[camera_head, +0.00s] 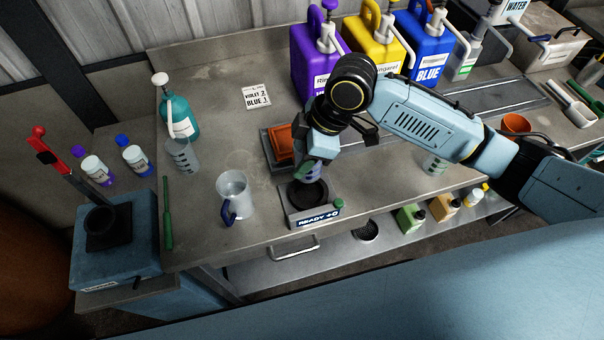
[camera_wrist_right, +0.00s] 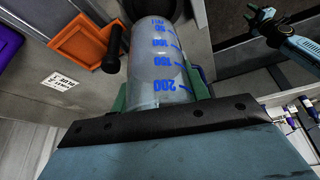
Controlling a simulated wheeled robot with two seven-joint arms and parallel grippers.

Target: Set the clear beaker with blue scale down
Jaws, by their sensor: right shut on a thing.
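The clear beaker with blue scale (camera_wrist_right: 158,78) is between the green-padded fingers of my right gripper (camera_wrist_right: 156,92), which is shut on it. Its blue marks show clearly in the right wrist view. In the head view my right gripper (camera_head: 309,168) comes down from above, and it hides most of the beaker. The beaker is above the round black plate (camera_head: 300,193) of the box marked READY +0. I cannot tell whether its base touches the plate. A light blue arm with a dark end (camera_wrist_right: 265,20), probably my left one, shows in the right wrist view; its jaws are unclear.
A clear jug with a blue handle (camera_head: 236,193) stands left of the READY box. An orange tray (camera_head: 283,143) lies behind it. Purple (camera_head: 312,62), yellow (camera_head: 371,48) and blue (camera_head: 424,50) pump canisters stand at the back. The bench is clear around the card (camera_head: 256,96).

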